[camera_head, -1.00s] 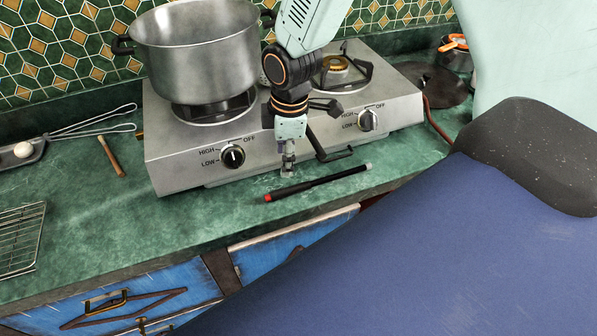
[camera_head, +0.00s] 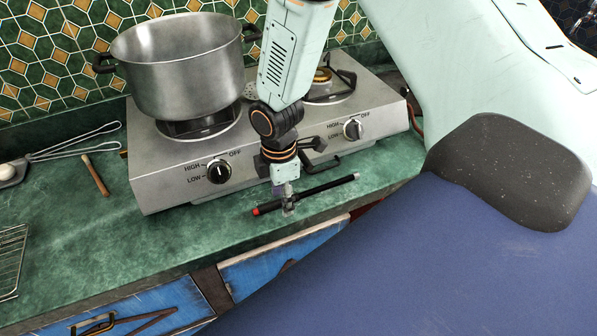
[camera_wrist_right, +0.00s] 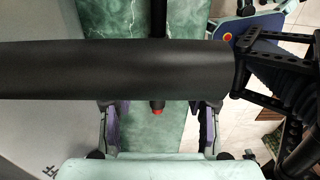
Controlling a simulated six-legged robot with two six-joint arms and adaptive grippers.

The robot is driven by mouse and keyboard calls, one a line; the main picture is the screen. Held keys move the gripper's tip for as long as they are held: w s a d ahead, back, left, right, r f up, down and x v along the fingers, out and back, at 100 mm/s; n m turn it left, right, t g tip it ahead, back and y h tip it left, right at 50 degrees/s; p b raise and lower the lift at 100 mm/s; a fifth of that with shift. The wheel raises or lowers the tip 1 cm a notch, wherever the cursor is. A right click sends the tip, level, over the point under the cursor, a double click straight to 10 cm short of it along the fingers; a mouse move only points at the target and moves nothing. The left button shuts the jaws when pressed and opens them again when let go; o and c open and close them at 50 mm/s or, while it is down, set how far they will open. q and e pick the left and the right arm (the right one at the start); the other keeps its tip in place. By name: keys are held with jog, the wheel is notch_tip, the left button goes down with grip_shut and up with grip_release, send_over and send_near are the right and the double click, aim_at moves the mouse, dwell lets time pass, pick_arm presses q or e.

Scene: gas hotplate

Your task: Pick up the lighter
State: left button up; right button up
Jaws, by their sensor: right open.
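The lighter (camera_head: 325,188) is a thin black stick with a red tip. It lies on the green countertop in front of the hotplate (camera_head: 160,180). My right gripper (camera_head: 287,205) points down at the lighter, over its part near the red end. In the right wrist view my right gripper (camera_wrist_right: 158,120) is open, with one finger on each side of the lighter (camera_wrist_right: 158,20) and its red tip between them. A wide dark bar hides the middle of the lighter there. I cannot tell whether the fingers touch it. My left gripper is not in view.
A steel pot (camera_head: 180,70) stands on the left burner, close behind my right arm. A wooden stick (camera_head: 96,175) and wire tongs (camera_head: 75,145) lie at the left, near a wire rack (camera_head: 12,260). The countertop (camera_head: 120,240) left of the lighter is clear.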

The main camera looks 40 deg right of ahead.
jog(key=shift+w+a+f, duration=0.15)
jog(key=shift+f, duration=0.05)
jog(key=shift+c, duration=0.5)
jog(key=c, duration=0.6)
grip_shut()
